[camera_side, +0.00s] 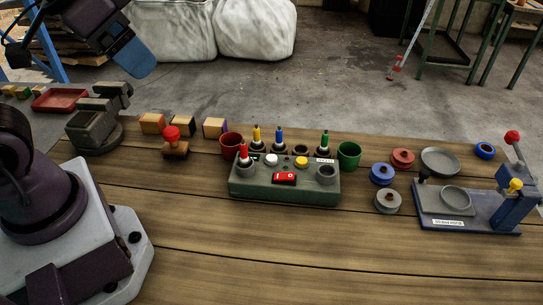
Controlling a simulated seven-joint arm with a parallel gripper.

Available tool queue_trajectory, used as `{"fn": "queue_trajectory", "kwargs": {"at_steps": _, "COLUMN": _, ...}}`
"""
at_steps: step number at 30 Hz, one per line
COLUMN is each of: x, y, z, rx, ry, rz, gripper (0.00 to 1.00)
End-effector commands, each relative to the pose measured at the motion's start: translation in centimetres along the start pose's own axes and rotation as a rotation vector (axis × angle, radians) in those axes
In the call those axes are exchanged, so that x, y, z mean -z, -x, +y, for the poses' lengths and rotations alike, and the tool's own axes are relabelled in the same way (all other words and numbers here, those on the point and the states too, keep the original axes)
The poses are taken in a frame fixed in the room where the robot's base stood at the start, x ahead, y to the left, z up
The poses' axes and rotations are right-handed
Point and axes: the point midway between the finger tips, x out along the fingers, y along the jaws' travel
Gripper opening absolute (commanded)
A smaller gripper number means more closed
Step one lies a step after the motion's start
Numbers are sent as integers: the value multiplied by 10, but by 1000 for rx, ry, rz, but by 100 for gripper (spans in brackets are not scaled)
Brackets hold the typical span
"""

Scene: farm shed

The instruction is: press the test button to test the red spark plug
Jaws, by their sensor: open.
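A green tester box (284,191) sits mid-table. The red spark plug (243,153) stands upright at its left front, apparently in a socket. A white button (271,160), a yellow button (301,162) and a red rocker switch (284,178) are on the box; I cannot tell which is the test button. Yellow (257,137), blue (279,138) and green (325,143) plugs stand along the back. A grey socket (326,173) at the right front looks empty. My gripper (138,66) is open, high at the upper left, well away from the box; its fingers overlap in view.
A red cup (231,144) and a green cup (348,155) flank the box. A red-handled stamp (173,143) and a dark vise (96,121) stand to the left. Spools (383,174) and a blue lever press (470,214) are to the right. The front table is clear.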

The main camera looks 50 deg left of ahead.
Motion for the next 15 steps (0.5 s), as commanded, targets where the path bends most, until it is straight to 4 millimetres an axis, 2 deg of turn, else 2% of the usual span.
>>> {"fn": "queue_trajectory", "kwargs": {"at_steps": 5, "x": 0, "y": 0, "z": 0, "rx": 0, "ry": 0, "rz": 0, "gripper": 85}}
{"fn": "queue_trajectory", "kwargs": {"at_steps": 8, "x": 0, "y": 0, "z": 0, "rx": 0, "ry": 0, "rz": 0, "gripper": 65}}
{"fn": "queue_trajectory", "kwargs": {"at_steps": 15, "x": 0, "y": 0, "z": 0, "rx": 0, "ry": 0, "rz": 0, "gripper": 10}}
